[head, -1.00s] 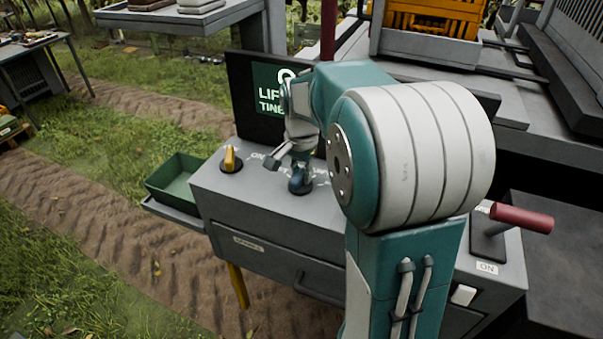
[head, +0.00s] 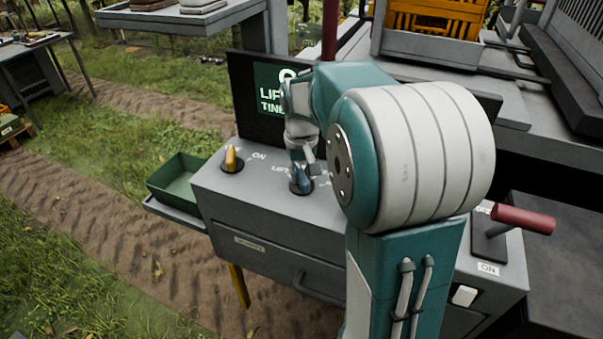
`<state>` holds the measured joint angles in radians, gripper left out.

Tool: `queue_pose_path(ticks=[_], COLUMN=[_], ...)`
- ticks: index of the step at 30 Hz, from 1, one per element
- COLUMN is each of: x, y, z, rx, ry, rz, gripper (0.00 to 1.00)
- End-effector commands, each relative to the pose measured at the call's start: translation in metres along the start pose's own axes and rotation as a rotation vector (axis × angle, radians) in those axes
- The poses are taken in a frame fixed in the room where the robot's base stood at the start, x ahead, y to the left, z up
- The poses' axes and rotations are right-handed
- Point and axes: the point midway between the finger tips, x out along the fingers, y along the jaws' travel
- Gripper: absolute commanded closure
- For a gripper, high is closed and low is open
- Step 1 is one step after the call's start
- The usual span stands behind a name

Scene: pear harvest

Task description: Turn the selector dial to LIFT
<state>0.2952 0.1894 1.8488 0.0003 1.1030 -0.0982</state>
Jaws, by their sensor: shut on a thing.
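The fingers are small here and partly hidden by my arm. A printed LIFT label (head: 280,169) shows just left of the dial; the lettering to its right is hidden by my arm. The dial's exact pointing direction is hard to tell.
A dark screen (head: 272,95) behind shows partly covered text starting "LIF". A green tray (head: 182,177) is at the console's left. A red-handled lever (head: 520,218) is at the right.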

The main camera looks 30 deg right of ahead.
Motion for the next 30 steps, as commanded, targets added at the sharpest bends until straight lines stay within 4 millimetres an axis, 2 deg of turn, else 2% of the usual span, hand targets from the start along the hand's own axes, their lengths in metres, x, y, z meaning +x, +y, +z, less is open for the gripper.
queue_pose_path(ticks=[6, 13, 30], x=[0.001, 0.0011, 0.0012], y=[-0.001, -0.0013, -0.0013], z=[0.0003, 0.0004, 0.0006], rx=[-0.167, -0.285, -0.354], ry=[-0.002, -0.002, -0.003], rz=[-0.001, -0.001, -0.001], gripper=[1.0, 1.0, 1.0])
